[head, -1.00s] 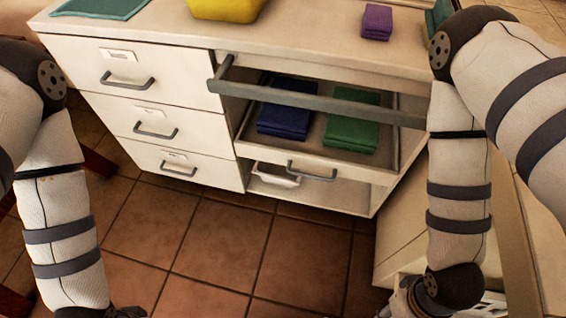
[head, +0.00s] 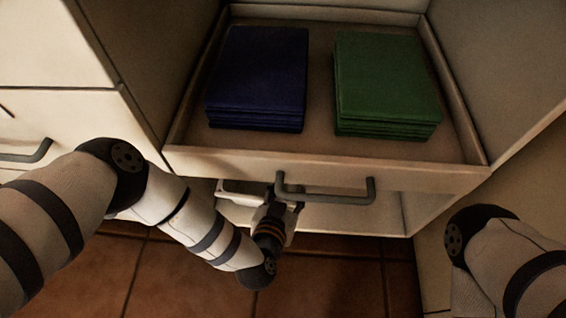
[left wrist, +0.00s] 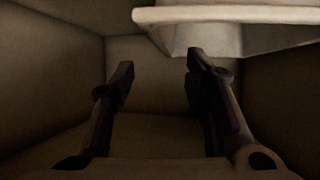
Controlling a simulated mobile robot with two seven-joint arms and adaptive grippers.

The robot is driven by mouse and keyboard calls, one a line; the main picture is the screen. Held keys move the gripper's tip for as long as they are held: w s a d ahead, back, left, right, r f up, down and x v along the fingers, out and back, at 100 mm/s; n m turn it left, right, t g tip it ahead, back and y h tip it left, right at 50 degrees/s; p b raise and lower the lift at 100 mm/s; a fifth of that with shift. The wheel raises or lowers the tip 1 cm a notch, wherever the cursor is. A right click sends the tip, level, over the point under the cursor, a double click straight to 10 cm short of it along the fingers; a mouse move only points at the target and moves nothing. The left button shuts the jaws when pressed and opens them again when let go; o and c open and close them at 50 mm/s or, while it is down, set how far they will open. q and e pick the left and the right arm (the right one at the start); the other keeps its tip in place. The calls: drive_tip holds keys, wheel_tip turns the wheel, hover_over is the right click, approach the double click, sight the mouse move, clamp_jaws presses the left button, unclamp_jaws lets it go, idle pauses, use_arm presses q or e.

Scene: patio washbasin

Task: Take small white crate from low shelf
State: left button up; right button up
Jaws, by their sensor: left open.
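The small white crate (head: 238,187) is on the low shelf under the pulled-out drawer. In the head view only a strip of it shows, left of my left gripper (head: 284,197); the drawer front hides the rest. My left gripper reaches into the low opening, its fingertips partly covered by the drawer front and handle. In the left wrist view the gripper (left wrist: 157,68) is open with nothing between its fingers. The crate (left wrist: 218,38) shows there at the upper right, its rim above the right fingertip; I cannot tell whether they touch. My right gripper is out of view.
The drawer (head: 240,163) overhangs the shelf, with a handle (head: 325,193) on its front. It holds a blue towel stack (head: 258,75) and a green towel stack (head: 385,80). The low shelf (head: 385,212) looks bare to the right of the gripper.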

use_arm(q)
drive_tip(key=b+x, duration=0.3)
drive_tip(key=x, duration=0.4)
drive_tip(key=shift+w+a+b, duration=0.1)
drive_tip(key=shift+w+b, duration=0.1)
drive_tip(key=shift+b, duration=0.15)
drive_tip(key=b+x, duration=0.3)
drive_tip(key=x, duration=0.1)
drive_tip(key=shift+w+f, duration=0.15)
drive_tip(key=shift+f, duration=0.05)
drive_tip(key=shift+w, duration=0.25)
drive_tip(key=shift+r, duration=0.1)
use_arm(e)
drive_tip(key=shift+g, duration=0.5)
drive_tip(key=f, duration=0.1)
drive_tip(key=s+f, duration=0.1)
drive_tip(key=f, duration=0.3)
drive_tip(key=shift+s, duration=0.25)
